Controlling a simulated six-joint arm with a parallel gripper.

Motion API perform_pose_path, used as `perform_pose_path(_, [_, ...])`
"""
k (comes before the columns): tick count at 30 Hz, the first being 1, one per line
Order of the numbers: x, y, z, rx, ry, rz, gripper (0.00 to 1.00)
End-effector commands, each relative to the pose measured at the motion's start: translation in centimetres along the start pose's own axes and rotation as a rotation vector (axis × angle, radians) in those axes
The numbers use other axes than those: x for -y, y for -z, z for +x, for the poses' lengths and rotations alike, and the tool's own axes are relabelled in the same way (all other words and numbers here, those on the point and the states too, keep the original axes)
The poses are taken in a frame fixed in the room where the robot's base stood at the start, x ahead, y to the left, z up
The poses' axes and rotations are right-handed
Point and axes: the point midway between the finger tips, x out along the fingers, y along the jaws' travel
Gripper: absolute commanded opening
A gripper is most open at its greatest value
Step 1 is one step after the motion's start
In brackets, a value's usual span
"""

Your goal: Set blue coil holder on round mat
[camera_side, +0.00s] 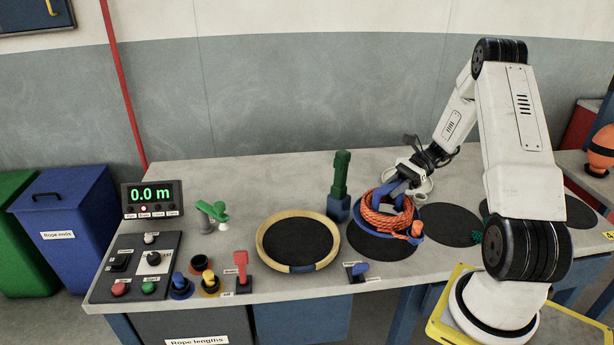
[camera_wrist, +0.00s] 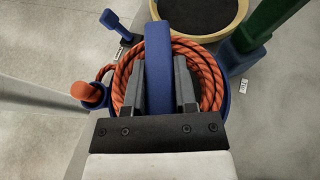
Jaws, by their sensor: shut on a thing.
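The blue coil holder (camera_side: 408,238) carries a coil of orange rope (camera_side: 385,215) and sits at, or just above, a black round mat (camera_side: 362,243) in the side view; I cannot tell if it touches. My gripper (camera_side: 412,176) is above the holder, shut on its blue handle. In the wrist view my gripper's two dark fingers (camera_wrist: 170,85) stand on both sides of the blue handle (camera_wrist: 158,50), with the orange rope (camera_wrist: 209,78) around them. An orange rope end (camera_wrist: 86,92) sticks out at the left.
A yellow-rimmed round tray (camera_side: 262,243) with a black middle lies to the left. A green post on a blue base (camera_side: 338,207) stands close behind the holder. A blue lever (camera_side: 358,270) is at the front edge. More black mats (camera_side: 450,224) lie to the right.

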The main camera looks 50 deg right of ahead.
Motion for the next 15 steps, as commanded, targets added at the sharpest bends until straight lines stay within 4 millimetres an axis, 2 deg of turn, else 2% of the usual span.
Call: perform_pose_path(15, [0.0, 3.7, 1.6, 0.002, 0.000, 0.000, 0.00])
